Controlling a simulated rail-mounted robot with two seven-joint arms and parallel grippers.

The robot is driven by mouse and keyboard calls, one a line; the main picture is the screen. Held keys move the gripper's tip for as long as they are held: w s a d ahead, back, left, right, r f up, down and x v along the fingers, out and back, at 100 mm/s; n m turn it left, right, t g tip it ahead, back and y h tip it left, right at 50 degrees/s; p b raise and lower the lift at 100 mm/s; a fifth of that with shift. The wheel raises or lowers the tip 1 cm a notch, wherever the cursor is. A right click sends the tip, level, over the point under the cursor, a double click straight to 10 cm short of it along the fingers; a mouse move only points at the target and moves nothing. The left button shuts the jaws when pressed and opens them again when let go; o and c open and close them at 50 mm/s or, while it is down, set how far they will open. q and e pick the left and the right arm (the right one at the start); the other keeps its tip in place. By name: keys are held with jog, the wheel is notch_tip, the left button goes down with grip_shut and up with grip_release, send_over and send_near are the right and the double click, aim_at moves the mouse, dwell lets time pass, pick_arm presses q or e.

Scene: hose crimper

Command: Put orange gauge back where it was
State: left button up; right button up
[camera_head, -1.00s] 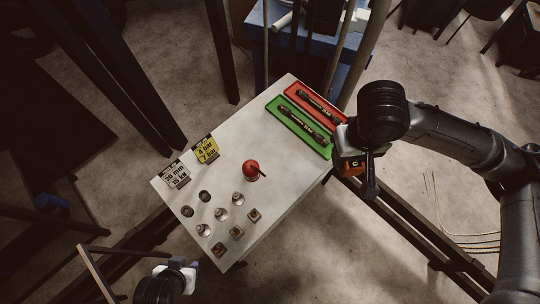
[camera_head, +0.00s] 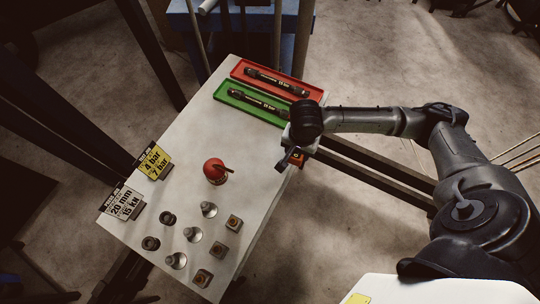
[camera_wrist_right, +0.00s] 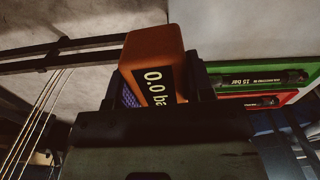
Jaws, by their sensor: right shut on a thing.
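The orange gauge (camera_wrist_right: 152,50) is a boxy block whose dark display reads "0.0 ba", with the rest cut off. My right gripper (camera_wrist_right: 158,88) is shut on it, with a dark finger on each side. In the head view only a small orange part of the gauge (camera_head: 298,160) shows below my right wrist. There my right gripper (camera_head: 292,156) is at the table's right edge, just below the green tray's right end. Whether the gauge touches the table cannot be told. My left gripper is not in view.
The pale table (camera_head: 250,215) carries a red tray (camera_head: 240,69) and a green tray (camera_head: 224,97), each with a dark hose. A red round object (camera_head: 215,171) stands mid-table. Yellow (camera_head: 154,161) and white (camera_head: 122,202) signs line the left edge. Several small fittings (camera_head: 193,234) stand in front.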

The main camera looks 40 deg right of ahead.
jog(key=f, duration=0.1)
jog(key=d+f+m, duration=0.1)
jog(key=shift+s+f+b, duration=0.15)
jog(key=shift+f+b, duration=0.15)
jog(key=shift+b, duration=0.1)
jog(key=b, duration=0.2)
send_over(271, 152)
notch_tip(271, 152, down, 7)
jog(key=shift+a, duration=0.1)
jog(key=shift+f+b, duration=0.55)
jog(key=shift+f, duration=1.5)
jog(key=o, duration=0.6)
jog(key=shift+f, duration=0.1)
jog(key=o, duration=0.5)
